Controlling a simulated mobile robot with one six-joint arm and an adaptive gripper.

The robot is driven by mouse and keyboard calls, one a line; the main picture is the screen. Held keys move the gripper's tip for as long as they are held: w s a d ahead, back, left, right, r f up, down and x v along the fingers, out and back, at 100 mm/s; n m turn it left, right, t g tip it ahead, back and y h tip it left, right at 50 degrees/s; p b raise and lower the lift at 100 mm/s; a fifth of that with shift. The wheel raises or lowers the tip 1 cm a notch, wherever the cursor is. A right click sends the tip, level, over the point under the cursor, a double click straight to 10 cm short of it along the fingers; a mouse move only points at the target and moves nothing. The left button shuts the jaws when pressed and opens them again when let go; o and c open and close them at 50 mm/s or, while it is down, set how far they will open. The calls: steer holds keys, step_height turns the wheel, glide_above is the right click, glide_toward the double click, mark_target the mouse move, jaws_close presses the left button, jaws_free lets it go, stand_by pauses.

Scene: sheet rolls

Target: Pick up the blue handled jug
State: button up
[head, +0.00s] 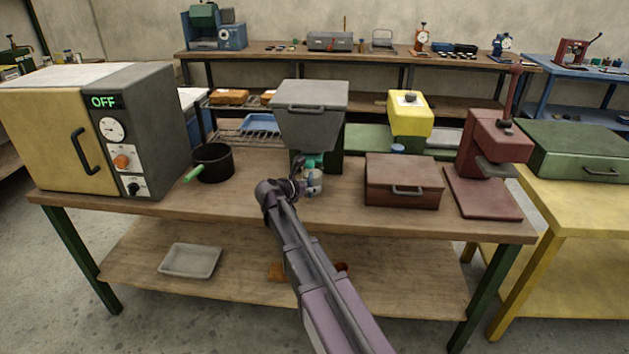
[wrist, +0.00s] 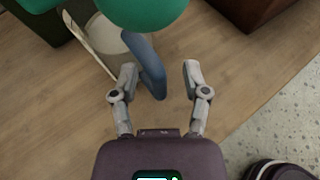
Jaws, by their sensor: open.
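The jug (head: 315,183) is a small pale grey vessel with a blue handle, standing on the workbench under the green spout of a grey hopper machine. In the wrist view the jug's pale body (wrist: 112,42) is partly hidden by a green rounded part above it. Its blue handle (wrist: 152,70) points towards my gripper (wrist: 160,76). My gripper is open, with the handle's end between its fingers, nearer the left finger. I cannot tell whether that finger touches it. In the head view my gripper (head: 298,188) is just left of the jug.
The grey hopper machine (head: 310,110) overhangs the jug. A black pot (head: 214,164) with a green handle and an oven (head: 100,130) stand left. A red-brown box (head: 402,182) and a red press (head: 490,170) stand right. The bench's front edge is close.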

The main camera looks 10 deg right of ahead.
stand_by(0.4)
jaws_close()
steer(key=shift+r, duration=0.2)
